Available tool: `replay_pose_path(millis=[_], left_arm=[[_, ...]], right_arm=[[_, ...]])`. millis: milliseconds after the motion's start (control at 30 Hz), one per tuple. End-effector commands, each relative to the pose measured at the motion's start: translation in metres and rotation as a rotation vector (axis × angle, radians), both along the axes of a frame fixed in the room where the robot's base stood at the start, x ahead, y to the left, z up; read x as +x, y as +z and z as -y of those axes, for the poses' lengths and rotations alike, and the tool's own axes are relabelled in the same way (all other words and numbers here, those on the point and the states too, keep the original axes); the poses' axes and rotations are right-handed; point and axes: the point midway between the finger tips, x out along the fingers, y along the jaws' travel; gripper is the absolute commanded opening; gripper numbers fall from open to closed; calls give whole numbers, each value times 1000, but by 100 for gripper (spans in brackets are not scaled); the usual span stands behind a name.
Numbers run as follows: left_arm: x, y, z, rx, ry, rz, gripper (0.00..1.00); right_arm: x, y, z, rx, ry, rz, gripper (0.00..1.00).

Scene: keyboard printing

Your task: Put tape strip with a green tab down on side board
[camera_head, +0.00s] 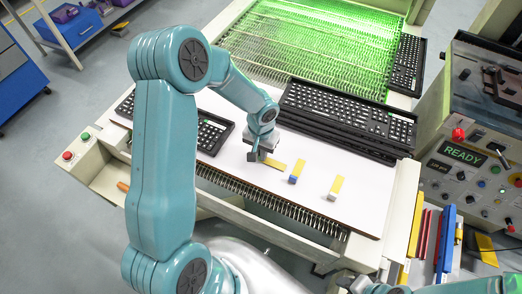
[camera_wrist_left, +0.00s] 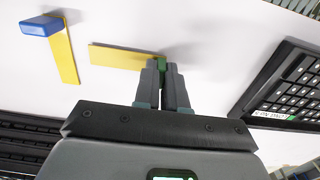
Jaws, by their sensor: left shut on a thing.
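The tape strip with a green tab shows its yellow strip (camera_head: 275,164) on or just above the white side board (camera_head: 230,165); I cannot tell if it touches. In the left wrist view its green tab (camera_wrist_left: 161,64) is between my fingertips, and the yellow strip (camera_wrist_left: 115,56) points left. My left gripper (camera_head: 262,157) is shut on the tab; it also shows in the wrist view (camera_wrist_left: 162,75). A strip with a blue tab (camera_head: 292,179) and one with a white tab (camera_head: 332,195) lie to the right. Part of my right arm shows at the bottom right; its fingers are unclear.
Stacked black keyboards (camera_head: 340,113) stand behind the strips, and another keyboard (camera_head: 212,132) lies left of my gripper. A green-lit machine bed (camera_head: 310,45) is at the back. A control panel (camera_head: 465,165) reading READY stands right. The board's front edge is clear.

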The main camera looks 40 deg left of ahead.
Motion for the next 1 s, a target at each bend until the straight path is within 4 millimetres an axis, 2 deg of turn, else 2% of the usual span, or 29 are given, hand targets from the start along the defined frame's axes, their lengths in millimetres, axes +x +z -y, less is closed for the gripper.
replay_pose_path(millis=[400,433,500,833,933,1000], left_arm=[[0,-6,0,0,0,1,0],[0,-4,0,0,0,2,17],[0,-4,0,0,0,1,36],[0,0,0,0,0,1,36],[1,8,-1,1,0,6,36],[2,22,-1,2,1,8,36]], right_arm=[[0,-6,0,0,0,0,40],[0,-5,0,0,0,0,40],[0,-4,0,0,0,0,40],[0,0,0,0,0,0,40],[0,-1,0,0,0,1,40],[0,-3,0,0,0,0,40]])
